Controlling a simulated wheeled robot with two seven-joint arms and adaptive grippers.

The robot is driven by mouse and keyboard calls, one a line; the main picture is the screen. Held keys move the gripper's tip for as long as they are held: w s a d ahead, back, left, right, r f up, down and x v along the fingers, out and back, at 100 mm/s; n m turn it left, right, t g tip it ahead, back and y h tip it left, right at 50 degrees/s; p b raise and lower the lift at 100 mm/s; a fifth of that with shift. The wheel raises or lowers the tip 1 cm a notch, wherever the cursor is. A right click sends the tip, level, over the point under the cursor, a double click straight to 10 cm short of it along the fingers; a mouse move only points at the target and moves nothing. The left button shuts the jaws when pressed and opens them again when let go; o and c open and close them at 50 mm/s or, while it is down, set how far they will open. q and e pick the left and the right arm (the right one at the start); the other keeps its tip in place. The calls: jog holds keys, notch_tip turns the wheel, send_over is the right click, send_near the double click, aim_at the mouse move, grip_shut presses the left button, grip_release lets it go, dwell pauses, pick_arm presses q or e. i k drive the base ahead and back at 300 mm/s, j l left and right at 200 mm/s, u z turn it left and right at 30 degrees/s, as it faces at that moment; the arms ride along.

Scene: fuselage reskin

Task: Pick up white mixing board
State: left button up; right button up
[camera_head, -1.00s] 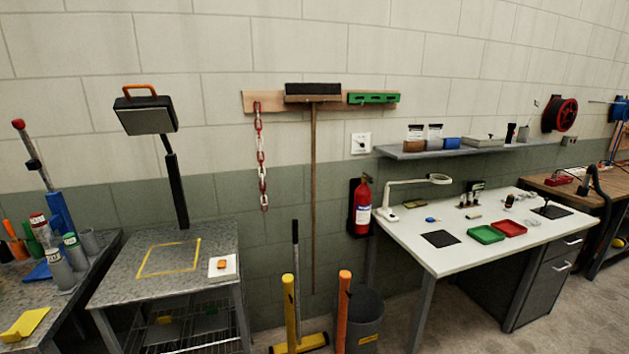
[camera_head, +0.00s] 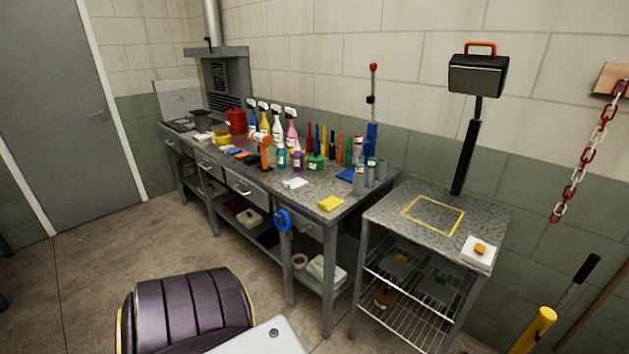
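No item is clearly recognisable as the white mixing board. A small white square plate (camera_head: 479,260) with an orange block on it lies at the right front corner of the low grey-topped table (camera_head: 400,232). A larger white upright panel (camera_head: 172,101) stands behind the far left end of the long workbench. A small white item (camera_head: 295,183) lies near the middle of that bench, too small to make out. Neither of my grippers is in view.
The long workbench (camera_head: 225,174) is crowded with spray bottles, tubes and cans. A yellow square outline (camera_head: 433,215) marks the low table's top. A dark padded seat back (camera_head: 185,312) and a white surface (camera_head: 262,340) fill the lower foreground. The left floor is clear.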

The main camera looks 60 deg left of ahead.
aim_at(293, 183)
jog(key=u, duration=2.05)
